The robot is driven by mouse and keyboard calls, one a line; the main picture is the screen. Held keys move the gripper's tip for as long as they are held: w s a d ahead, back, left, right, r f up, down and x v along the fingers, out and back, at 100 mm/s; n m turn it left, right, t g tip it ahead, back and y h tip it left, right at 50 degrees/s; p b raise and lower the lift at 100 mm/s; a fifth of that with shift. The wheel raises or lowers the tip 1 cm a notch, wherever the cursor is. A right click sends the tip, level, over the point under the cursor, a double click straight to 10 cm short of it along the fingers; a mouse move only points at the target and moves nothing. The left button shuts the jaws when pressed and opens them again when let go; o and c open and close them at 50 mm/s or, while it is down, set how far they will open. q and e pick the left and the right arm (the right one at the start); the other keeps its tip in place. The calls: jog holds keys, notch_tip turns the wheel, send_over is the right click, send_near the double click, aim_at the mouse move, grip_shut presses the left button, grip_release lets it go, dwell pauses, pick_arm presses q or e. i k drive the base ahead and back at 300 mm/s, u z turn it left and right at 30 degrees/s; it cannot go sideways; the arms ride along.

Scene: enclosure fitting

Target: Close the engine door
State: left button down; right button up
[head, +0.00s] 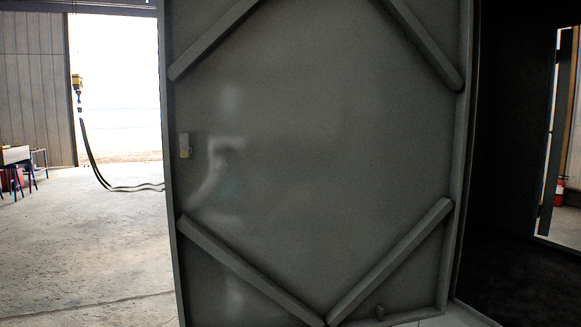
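The engine door (320,130) is a large grey metal panel with diagonal braces, and it fills the middle of the head view. It stands open, with its inner face toward me. A small light latch plate (184,146) sits near its left edge. The right edge of the door meets the dark enclosure opening (500,160). Neither of my grippers shows in the head view. The door's top edge and its outer face are out of sight.
Bare concrete floor (80,245) lies open to the left of the door. A black hose (95,165) hangs and trails behind it. A table (15,156) stands at the far left. A red extinguisher (559,192) shows at the far right, beyond the dark interior.

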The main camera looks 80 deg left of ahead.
aim_at(321, 184)
jog(key=k, duration=0.6)
jog(key=u, duration=3.55)
jog(key=i, duration=4.3)
jog(key=z, duration=4.2)
